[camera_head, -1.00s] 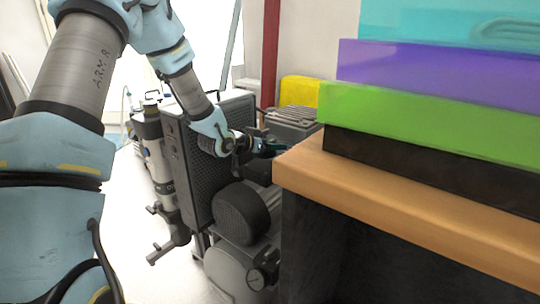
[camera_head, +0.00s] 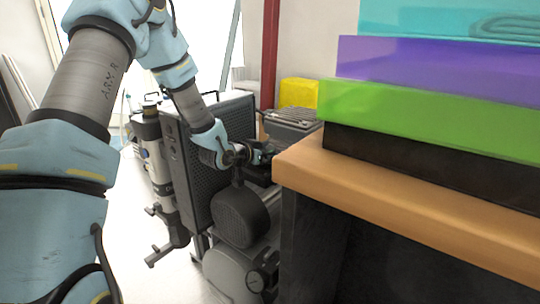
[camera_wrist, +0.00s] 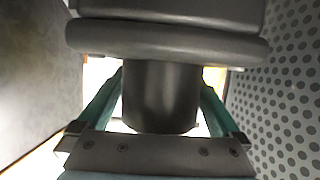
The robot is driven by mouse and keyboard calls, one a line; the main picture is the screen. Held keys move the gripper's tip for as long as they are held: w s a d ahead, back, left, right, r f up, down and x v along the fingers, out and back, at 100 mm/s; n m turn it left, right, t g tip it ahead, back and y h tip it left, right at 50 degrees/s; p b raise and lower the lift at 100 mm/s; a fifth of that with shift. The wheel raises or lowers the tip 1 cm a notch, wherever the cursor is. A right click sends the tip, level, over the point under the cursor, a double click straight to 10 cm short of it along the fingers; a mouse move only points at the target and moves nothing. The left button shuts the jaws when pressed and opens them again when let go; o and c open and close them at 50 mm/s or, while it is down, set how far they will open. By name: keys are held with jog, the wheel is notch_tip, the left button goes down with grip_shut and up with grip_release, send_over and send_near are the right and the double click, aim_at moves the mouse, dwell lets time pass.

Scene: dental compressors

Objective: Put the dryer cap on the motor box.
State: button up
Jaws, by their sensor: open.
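My gripper (camera_head: 266,153) is over the compressor, beside the corner of the wooden bench. In the wrist view my gripper (camera_wrist: 160,92) is open, with one teal finger on each side of a dark grey cylinder (camera_wrist: 160,98). This cylinder joins a wider, round-edged grey body (camera_wrist: 168,38); it may be the dryer cap, but I cannot be sure. Light gaps show beside the cylinder; contact is unclear. A grey box with a ribbed top (camera_head: 293,120), possibly the motor box, stands just behind my gripper in the head view. Its lower part is hidden.
The wooden bench (camera_head: 400,205) with stacked coloured boxes is close on the right. A dark perforated panel (camera_head: 215,140) stands left of my gripper, with a silver column (camera_head: 152,150) beyond it. A dark round housing (camera_head: 240,216) is below. A yellow block (camera_head: 298,92) is behind.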

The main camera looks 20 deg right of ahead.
jog(key=shift+a+r, duration=0.1)
jog(key=shift+r, duration=0.1)
jog(key=p+v, duration=0.1)
jog(key=v, duration=1)
jog(key=shift+s+a, duration=0.3)
jog(key=shift+s, duration=0.05)
jog(key=shift+a, duration=0.1)
